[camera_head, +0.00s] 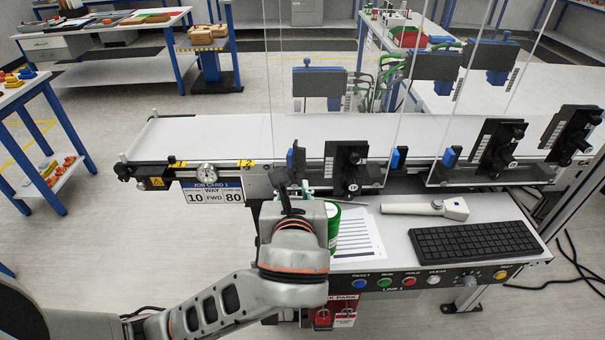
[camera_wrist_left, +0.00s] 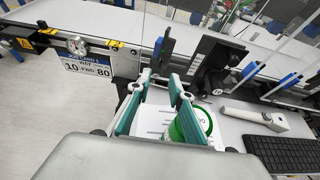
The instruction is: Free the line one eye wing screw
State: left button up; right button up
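A black eye bracket (camera_head: 345,165) with a dark knob-like screw (camera_head: 353,187) stands at the near edge of the belt conveyor. The bracket also shows in the left wrist view (camera_wrist_left: 216,62). A small blue-and-black eye part (camera_head: 296,158) stands to its left. My left gripper (camera_wrist_left: 157,92) has its two teal fingers apart, with nothing between them. It is in front of the conveyor edge, below the blue part and left of the knob. In the head view its fingers are mostly hidden by my wrist. My right gripper is not in view.
A green can (camera_head: 333,226) stands close beside my left gripper, on the shelf with a printed sheet (camera_head: 358,238), a scanner (camera_head: 428,208) and a keyboard (camera_head: 474,241). A job card (camera_head: 213,192) hangs left. Clear panels and more brackets (camera_head: 498,147) line the belt's right half.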

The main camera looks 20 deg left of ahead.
aim_at(295, 175)
pick_arm(q)
jog(key=x, duration=0.7)
jog(key=shift+w+a, duration=0.15)
jog(key=shift+w, duration=0.2)
grip_shut()
